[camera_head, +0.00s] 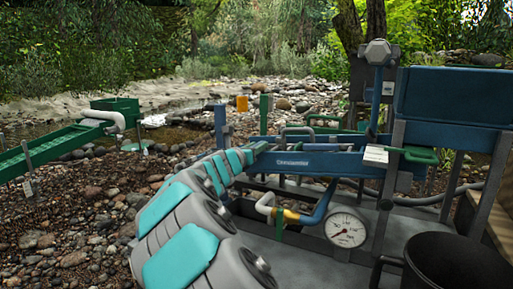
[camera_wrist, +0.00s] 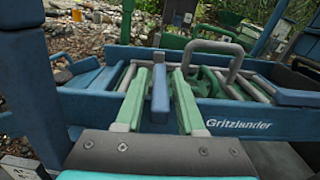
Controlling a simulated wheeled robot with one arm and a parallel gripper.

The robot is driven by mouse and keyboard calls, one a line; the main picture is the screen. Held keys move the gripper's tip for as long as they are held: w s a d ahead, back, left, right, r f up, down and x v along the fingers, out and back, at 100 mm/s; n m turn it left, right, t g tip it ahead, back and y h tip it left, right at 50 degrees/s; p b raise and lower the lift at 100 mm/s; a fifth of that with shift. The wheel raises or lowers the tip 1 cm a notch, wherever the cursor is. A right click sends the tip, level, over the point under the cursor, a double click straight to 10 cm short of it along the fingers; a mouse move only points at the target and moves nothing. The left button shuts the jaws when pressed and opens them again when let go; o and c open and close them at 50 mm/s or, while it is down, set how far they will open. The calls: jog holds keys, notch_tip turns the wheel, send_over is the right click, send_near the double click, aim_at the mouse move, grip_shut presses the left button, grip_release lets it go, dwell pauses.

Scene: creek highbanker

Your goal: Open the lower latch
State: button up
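The blue highbanker sluice (camera_head: 310,162), lettered "Gritzlander" in the wrist view (camera_wrist: 275,118), stands on a grey frame. My arm reaches to its left end. My gripper (camera_wrist: 160,82) is over the sluice's near wall, its two pale green fingers apart. A short blue upright bar (camera_wrist: 160,95) shows between the fingers, with a narrow gap on each side. I cannot tell whether this bar is the lower latch. A grey bent handle (camera_wrist: 215,48) arches over the sluice just right of the fingers. In the head view my arm partly hides the fingertips.
A pressure gauge (camera_head: 346,228) and a pipe with a yellow section (camera_head: 287,215) sit below the sluice. A green handle (camera_head: 416,155) is at the right, below a blue hopper (camera_head: 455,97). A black bucket (camera_head: 455,262) stands front right. A green sluice (camera_head: 55,145) lies left across stony ground.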

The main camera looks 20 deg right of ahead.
grip_shut()
jog(key=shift+r, duration=0.1)
jog(key=shift+r+p, duration=0.15)
jog(key=shift+p, duration=0.5)
jog(key=m+g+h+p, duration=0.1)
jog(key=p, duration=0.1)
jog(key=shift+w+a+p, duration=0.1)
jog(key=shift+p, duration=0.25)
jog(key=shift+f+m+g+h+p, duration=0.2)
jog(key=shift+m+g+h+p, duration=0.65)
jog(key=shift+m+g, duration=0.4)
jog(key=shift+m+g+h, duration=0.45)
jog(key=shift+m+g, duration=0.1)
jog(key=shift+g, duration=0.6)
